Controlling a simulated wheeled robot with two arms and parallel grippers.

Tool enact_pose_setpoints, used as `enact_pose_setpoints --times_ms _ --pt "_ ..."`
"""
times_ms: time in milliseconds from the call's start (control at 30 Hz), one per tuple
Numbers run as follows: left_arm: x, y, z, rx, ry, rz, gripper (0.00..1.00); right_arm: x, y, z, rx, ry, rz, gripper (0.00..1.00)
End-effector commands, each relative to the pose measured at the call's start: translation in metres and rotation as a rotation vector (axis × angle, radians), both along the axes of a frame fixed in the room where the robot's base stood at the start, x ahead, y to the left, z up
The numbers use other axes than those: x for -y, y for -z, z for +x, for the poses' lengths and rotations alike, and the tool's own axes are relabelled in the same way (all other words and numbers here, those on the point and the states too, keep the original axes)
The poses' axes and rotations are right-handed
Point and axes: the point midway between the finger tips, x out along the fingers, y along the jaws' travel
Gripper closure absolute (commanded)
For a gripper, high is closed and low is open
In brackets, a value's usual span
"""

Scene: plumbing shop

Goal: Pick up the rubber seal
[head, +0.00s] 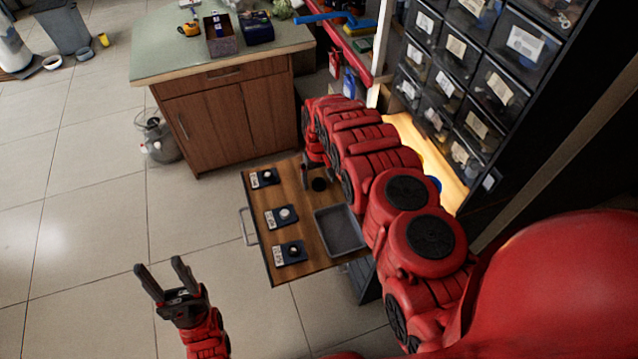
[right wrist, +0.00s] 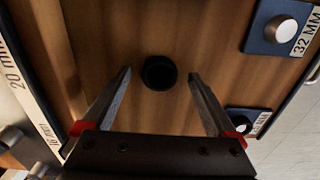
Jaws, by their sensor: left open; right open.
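The rubber seal looks like a small black round piece (head: 319,184) on the wooden board, right by my right gripper in the head view. In the right wrist view the black seal (right wrist: 159,73) lies on the wood between and just beyond the fingertips. My right gripper (right wrist: 160,78) is open around the line of the seal, with nothing held; I cannot tell its height above the wood. In the head view my right gripper (head: 312,180) is partly hidden by its arm. My left gripper (head: 163,277) is open and empty above the floor, left of the board.
A cabinet (head: 228,122) with a green top stands behind. A rack of dark bins (head: 497,75) is at the right. The floor at left is mostly clear.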

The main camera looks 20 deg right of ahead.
Motion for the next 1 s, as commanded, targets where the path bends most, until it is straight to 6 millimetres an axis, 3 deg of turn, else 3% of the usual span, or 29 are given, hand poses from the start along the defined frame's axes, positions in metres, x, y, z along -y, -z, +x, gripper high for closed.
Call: enact_pose_setpoints --times_ms 233,700,1000 --pt "0.0000 -0.0001 0.0000 0.000 0.000 0.000 0.47 0.0001 0.0019 0.0000 0.000 0.000 0.000 0.09" --pt "0.0000 -0.0001 0.0000 0.000 0.000 0.000 0.47 0.0001 0.0016 0.0001 0.000 0.000 0.000 0.94" --pt "0.0000 0.0000 0.0000 0.000 0.000 0.000 0.47 0.0001 0.0004 0.0003 0.000 0.000 0.000 0.95"
